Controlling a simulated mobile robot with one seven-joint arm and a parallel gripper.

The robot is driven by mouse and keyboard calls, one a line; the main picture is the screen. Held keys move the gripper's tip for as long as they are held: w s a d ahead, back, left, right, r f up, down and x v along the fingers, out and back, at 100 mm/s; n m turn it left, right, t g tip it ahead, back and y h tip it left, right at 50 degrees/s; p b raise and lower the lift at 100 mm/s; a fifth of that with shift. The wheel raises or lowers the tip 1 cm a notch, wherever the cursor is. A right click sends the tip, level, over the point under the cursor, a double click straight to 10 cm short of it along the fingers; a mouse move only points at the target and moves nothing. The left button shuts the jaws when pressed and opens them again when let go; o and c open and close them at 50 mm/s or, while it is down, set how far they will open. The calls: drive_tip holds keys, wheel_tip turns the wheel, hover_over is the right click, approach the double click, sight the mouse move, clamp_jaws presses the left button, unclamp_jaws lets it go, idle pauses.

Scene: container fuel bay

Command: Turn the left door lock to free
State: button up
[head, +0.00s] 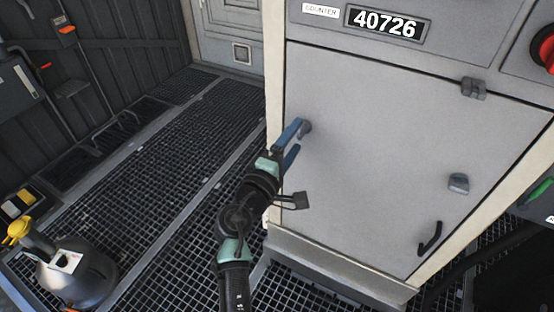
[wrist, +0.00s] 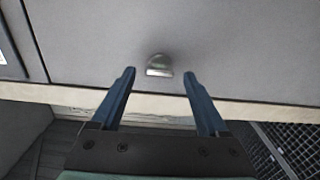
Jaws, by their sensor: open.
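The left door lock (head: 307,127) is a small grey knob at the left edge of the grey cabinet door (head: 375,150), partly hidden by a finger in the head view. In the wrist view the lock (wrist: 159,65) is a rounded metal knob with a bright flat edge, lying across the picture. My gripper (head: 297,139) is open with blue fingers, close in front of the lock. In the wrist view the fingertips (wrist: 159,77) stand to either side of the knob, with gaps. I cannot tell how deep they reach. A second lock (head: 458,184) sits on the door's right side.
A black handle (head: 430,239) is low on the door and a hinge (head: 473,88) is at its upper right. A counter (head: 387,23) reads 40726 above. A grey canister (head: 78,275) with a yellow cap stands lower left. The grating floor (head: 150,165) left of the cabinet is mostly clear.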

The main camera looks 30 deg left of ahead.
drive_tip(key=s, duration=1.1)
drive_tip(key=shift+a, duration=0.2)
